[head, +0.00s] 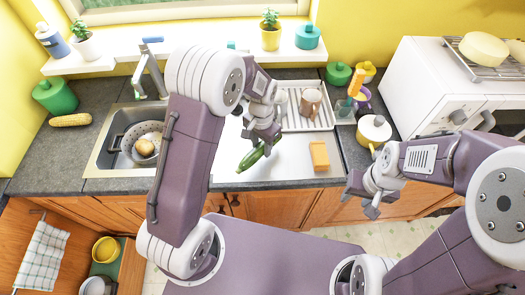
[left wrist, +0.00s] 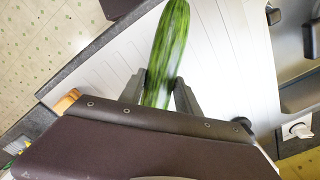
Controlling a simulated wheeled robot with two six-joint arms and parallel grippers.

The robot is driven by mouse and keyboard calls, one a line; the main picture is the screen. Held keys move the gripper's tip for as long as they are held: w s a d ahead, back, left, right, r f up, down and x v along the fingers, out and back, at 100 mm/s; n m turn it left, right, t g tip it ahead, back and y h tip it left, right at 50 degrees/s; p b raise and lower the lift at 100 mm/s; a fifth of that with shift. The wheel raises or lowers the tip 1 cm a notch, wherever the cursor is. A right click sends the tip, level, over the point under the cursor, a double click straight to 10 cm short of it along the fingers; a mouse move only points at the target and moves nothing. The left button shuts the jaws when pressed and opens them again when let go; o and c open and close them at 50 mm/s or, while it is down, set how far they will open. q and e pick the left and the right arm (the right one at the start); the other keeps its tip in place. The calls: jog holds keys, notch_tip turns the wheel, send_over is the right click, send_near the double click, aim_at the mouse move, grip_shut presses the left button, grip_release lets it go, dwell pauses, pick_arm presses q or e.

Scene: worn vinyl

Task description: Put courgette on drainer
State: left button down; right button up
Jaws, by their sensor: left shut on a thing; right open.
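The courgette (head: 250,158) is dark green and long. My left gripper (head: 266,138) is shut on it, over the white drainer (head: 285,172) beside the sink. In the left wrist view the courgette (left wrist: 168,50) sticks out between the two fingers of the left gripper (left wrist: 160,93), with the ribbed drainer (left wrist: 110,80) behind it. I cannot tell whether the courgette touches the drainer. My right gripper (head: 368,198) is open and empty, in front of the counter at the right.
An orange block (head: 319,156) lies on the drainer's right part. A rack with a brown mug (head: 311,102) stands behind. The sink (head: 106,150) at left holds a colander (head: 140,157) with a round item. A cream pot (head: 374,130) stands right of the drainer.

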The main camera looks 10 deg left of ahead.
aim_at(262, 154)
pick_arm(q)
jog(key=shift+s+f, duration=0.1)
jog(key=shift+f, duration=0.25)
notch_tip(262, 154, down, 3)
jog(key=shift+d+r, duration=0.1)
jog(key=shift+f, duration=0.3)
jog(key=c, duration=0.9)
grip_release()
jog(key=shift+f, duration=0.1)
jog(key=shift+o, duration=0.2)
notch_tip(262, 154, up, 12)
jog(key=shift+r, duration=0.15)
jog(key=s+a+f+n, duration=0.1)
jog(key=s+a+n, duration=0.2)
jog(key=s, duration=0.4)
jog(key=s+a+f+n+t, duration=0.1)
jog(key=s+a+f+n, duration=0.1)
jog(key=s, duration=0.4)
jog(key=shift+s+a+f+n, duration=0.2)
jog(key=shift+s+a+n, duration=0.2)
jog(key=shift+a+n, duration=0.15)
